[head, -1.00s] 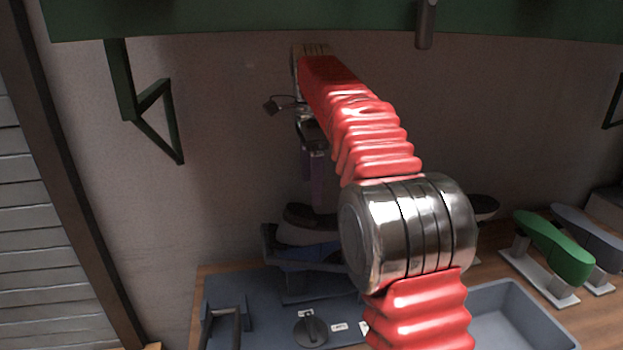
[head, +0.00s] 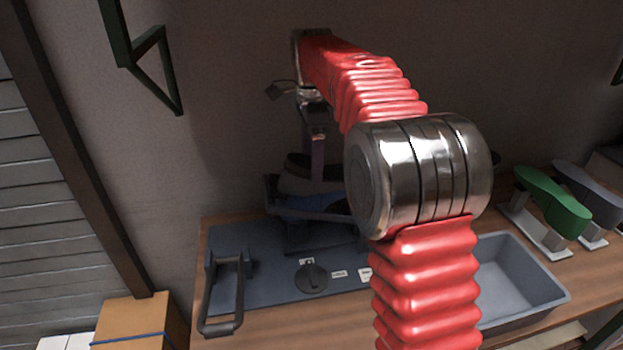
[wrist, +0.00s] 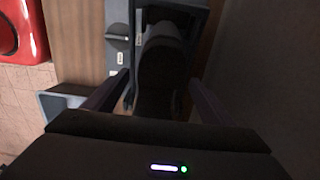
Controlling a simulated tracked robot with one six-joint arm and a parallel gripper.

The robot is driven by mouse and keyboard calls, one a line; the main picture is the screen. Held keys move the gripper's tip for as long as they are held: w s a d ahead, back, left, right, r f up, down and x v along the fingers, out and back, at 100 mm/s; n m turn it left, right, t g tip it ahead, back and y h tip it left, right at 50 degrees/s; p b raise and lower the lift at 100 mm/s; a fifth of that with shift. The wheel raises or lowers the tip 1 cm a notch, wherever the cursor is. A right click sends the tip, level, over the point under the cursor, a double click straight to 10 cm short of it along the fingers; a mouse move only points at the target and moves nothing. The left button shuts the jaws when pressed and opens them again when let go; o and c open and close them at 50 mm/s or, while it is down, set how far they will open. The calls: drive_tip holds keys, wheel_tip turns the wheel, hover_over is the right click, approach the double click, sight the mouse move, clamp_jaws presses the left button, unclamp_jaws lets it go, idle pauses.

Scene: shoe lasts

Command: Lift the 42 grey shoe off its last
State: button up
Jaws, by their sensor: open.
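A dark grey shoe (head: 296,182) sits on a blue-grey fixture (head: 285,208) at the back of the bench. Its size number cannot be read. In the wrist view the dark shoe shape (wrist: 162,68) lies between the two fingers of my gripper (wrist: 158,78). The fingers are apart, one on each side of it; I cannot tell whether they touch it. In the head view my gripper (head: 317,182) points down at the shoe, with a purple finger in front of it. My red arm hides the right part of the shoe and fixture.
A blue base plate (head: 270,265) carries a black handle (head: 225,300), a round knob (head: 311,278) and small white labels. A grey tray (head: 560,294) lies to the right. Green (head: 550,200) and grey (head: 588,197) lasts stand behind it. The wall is close behind.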

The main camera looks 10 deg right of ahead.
drive_tip(key=shift+f, duration=3.15)
drive_tip(key=c, duration=1.4)
drive_tip(key=shift+r, duration=7.55)
